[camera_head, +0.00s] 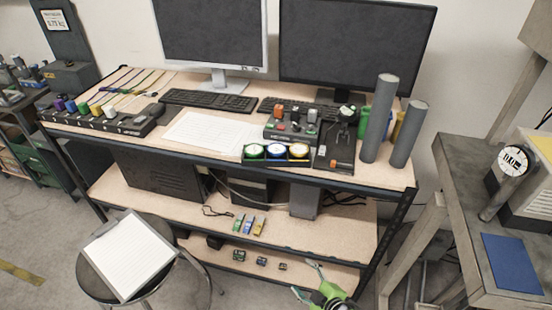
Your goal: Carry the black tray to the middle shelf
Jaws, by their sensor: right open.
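No single thing is clearly the black tray. A black holder with three round dials (252,160) sits at the front edge of the desk top. A long black strip (112,124) with several coloured knobs lies at the desk's left front edge. The middle shelf (335,225) is a light wooden board under the desk top. My right gripper (305,278) has green fingers, spread and empty, at the bottom of the head view, in front of the lower shelf. My left gripper is out of view.
On the middle shelf stand a black case (155,172), a grey box (304,200) and small coloured pieces (248,225). A stool (92,278) with paper stands at front left. Two grey cylinders (378,120) stand at the desk's right end. A grey table (470,180) is at right.

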